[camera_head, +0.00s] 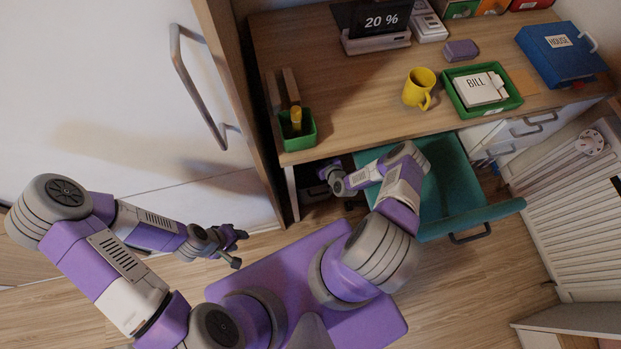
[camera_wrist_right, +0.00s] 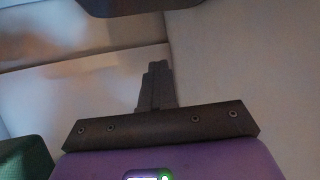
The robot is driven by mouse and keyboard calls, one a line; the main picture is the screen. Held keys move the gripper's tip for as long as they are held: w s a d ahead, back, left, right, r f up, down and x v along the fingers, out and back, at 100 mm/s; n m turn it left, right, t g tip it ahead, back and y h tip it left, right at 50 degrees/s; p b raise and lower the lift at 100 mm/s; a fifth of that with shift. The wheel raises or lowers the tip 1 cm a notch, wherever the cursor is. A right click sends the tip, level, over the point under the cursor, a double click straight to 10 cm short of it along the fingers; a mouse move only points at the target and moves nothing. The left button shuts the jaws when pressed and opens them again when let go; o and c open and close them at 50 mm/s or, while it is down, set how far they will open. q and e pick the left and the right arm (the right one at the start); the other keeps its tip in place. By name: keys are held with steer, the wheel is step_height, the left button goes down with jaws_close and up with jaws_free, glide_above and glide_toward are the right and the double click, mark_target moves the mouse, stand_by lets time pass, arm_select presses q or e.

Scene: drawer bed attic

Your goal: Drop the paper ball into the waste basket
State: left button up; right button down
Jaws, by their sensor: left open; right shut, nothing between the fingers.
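My left gripper (camera_head: 239,249) is open and empty in the head view, above the floor in front of the white cupboard. I see no paper ball and no waste basket in either view.
The desk (camera_head: 352,92) holds a green pen cup (camera_head: 298,138), yellow mug (camera_head: 419,88), green tray (camera_head: 512,100) and blue binder (camera_head: 557,52). The white cupboard (camera_head: 110,90) closes off the left; some floor (camera_head: 480,270) is free at lower right.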

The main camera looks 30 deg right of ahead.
steer(key=shift+f+b, duration=0.35)
steer(key=shift+f, duration=0.5)
steer(key=c, duration=1.4)
jaws_free()
steer(key=p+v, duration=0.3)
steer(key=v, duration=0.4)
steer(key=shift+s+r, duration=0.1)
steer(key=shift+s, duration=0.2)
